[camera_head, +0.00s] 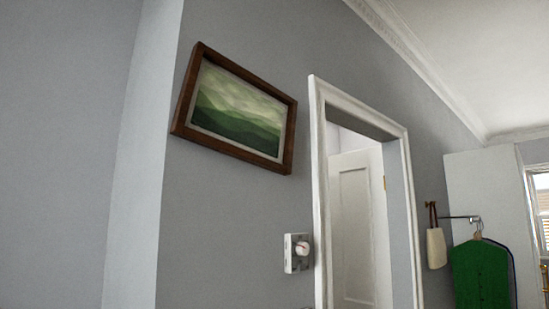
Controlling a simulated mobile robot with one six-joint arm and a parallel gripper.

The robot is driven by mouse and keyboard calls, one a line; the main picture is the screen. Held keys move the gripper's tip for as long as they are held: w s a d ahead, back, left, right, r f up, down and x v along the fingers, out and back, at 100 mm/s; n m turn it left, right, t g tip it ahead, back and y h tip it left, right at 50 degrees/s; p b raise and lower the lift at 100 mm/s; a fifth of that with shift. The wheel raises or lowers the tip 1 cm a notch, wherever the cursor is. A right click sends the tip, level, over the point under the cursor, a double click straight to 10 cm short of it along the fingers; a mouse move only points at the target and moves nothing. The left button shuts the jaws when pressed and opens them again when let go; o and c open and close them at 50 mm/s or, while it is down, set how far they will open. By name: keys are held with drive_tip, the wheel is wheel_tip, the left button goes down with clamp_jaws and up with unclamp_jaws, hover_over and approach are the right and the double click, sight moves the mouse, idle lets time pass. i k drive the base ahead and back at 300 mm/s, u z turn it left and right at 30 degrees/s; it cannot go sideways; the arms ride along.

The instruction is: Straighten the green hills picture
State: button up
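The green hills picture (236,112) hangs on the grey wall in the upper left part of the head view. It has a brown wooden frame, a pale inner border and layered green hills under a light green sky. The wall is seen at a slant from below, and the frame's top and bottom edges slope down to the right. How much of that slope is real tilt is hard to tell from this angle. My gripper is not in view, and nothing touches the picture.
A wall corner (150,150) stands left of the picture. To the right is a white door frame (318,190) with a white door (356,230) inside. A white wall box with a round knob (298,252) sits below the picture. A green garment (482,275) and pale bag (436,247) hang farther right.

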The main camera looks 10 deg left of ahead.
sight(222, 106)
drive_tip(key=u, duration=0.15)
drive_tip(key=i, duration=0.9)
drive_tip(key=u, duration=0.6)
